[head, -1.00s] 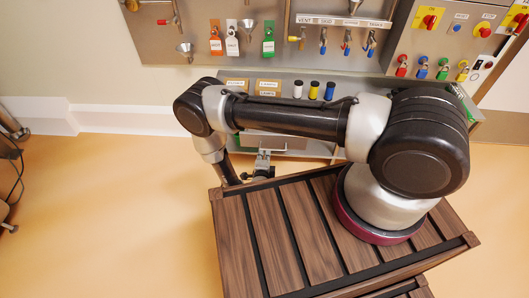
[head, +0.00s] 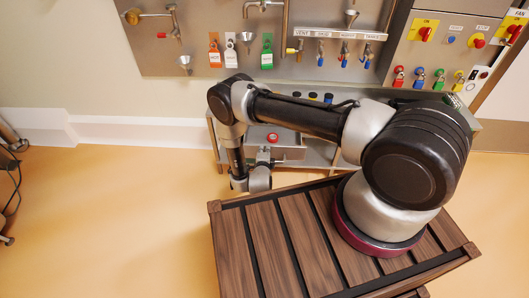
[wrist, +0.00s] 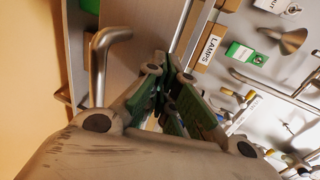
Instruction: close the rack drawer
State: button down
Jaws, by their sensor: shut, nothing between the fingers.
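In the head view the steel rack (head: 314,151) stands under the wall panel, mostly behind my arm. A steel box-like part with a red round spot sits in it; I cannot tell whether this is the drawer. In the wrist view a flat grey front with a bent metal bar handle (wrist: 104,55) is at the upper left, probably the drawer. My gripper (wrist: 165,75) is shut and empty, pointing toward the rack to the right of the handle. I cannot tell whether it touches anything. In the head view its fingertips are not clear, and how far the drawer stands out is hidden.
A box labelled LAMPS (wrist: 212,48) is beside the grey front. The wall panel (head: 200,85) carries tags, funnels, valves and switches above the rack. Open floor (head: 110,215) lies to the left. My slatted wooden deck fills the foreground.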

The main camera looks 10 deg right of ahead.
jog(key=w+d, duration=0.1)
jog(key=w, duration=0.3)
jog(key=w+d, duration=0.1)
jog(key=w, duration=0.3)
jog(key=w+d, duration=0.2)
jog(key=w, duration=0.3)
jog(key=shift+s, duration=0.15)
